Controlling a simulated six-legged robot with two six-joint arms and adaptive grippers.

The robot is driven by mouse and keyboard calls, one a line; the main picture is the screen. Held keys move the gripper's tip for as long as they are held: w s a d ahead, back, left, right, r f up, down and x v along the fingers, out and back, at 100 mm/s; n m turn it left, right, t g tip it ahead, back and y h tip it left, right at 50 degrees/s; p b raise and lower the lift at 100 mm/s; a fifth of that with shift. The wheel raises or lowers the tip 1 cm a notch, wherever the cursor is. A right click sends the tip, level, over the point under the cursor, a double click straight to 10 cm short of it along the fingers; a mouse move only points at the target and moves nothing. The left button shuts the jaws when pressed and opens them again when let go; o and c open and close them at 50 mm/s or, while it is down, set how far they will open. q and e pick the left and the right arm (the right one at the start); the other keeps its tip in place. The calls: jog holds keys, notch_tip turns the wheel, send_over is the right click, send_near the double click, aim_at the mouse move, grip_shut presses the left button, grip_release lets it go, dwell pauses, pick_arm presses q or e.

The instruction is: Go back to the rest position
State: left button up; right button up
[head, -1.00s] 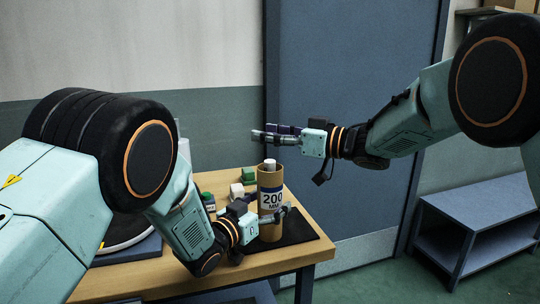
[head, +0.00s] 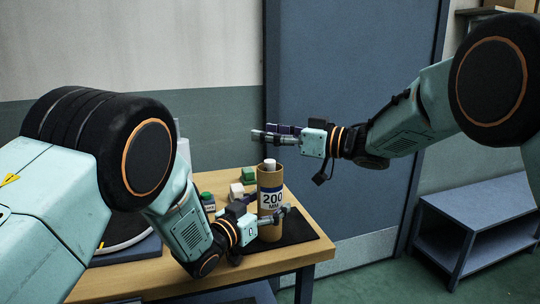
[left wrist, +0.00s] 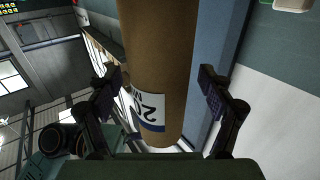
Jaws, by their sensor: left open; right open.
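A brown cardboard tube (head: 270,181) with a white label reading "200 MM" and a pale piece at its top stands upright on a black mat (head: 312,228) on the wooden table. My left gripper (head: 282,212) is low at the tube, in front of its lower part. In the left wrist view the tube (left wrist: 160,50) lies between the two open fingers of my left gripper (left wrist: 158,88), with a gap visible on each side. My right gripper (head: 264,134) is open and empty, raised above and behind the tube, in front of the blue door.
The wooden table (head: 240,267) ends at the right, just past the mat. Small green and white blocks (head: 237,190) and a green-topped item (head: 207,200) lie left of the tube. A blue door (head: 350,70) is behind. A low blue-grey bench (head: 478,215) stands at right.

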aim_at(270, 161)
pick_arm(q)
jog(key=v, duration=1)
jog(key=x, duration=1.1)
jog(key=shift+w+d, duration=0.25)
pick_arm(e)
notch_tip(270, 161, down, 6)
jog(key=shift+f, duration=0.15)
pick_arm(q)
jog(key=shift+s+a, duration=0.1)
pick_arm(e)
jog(key=shift+r, duration=0.25)
jog(key=shift+s, duration=0.1)
pick_arm(q)
jog(key=shift+r, duration=0.15)
pick_arm(e)
jog(key=shift+r, duration=0.1)
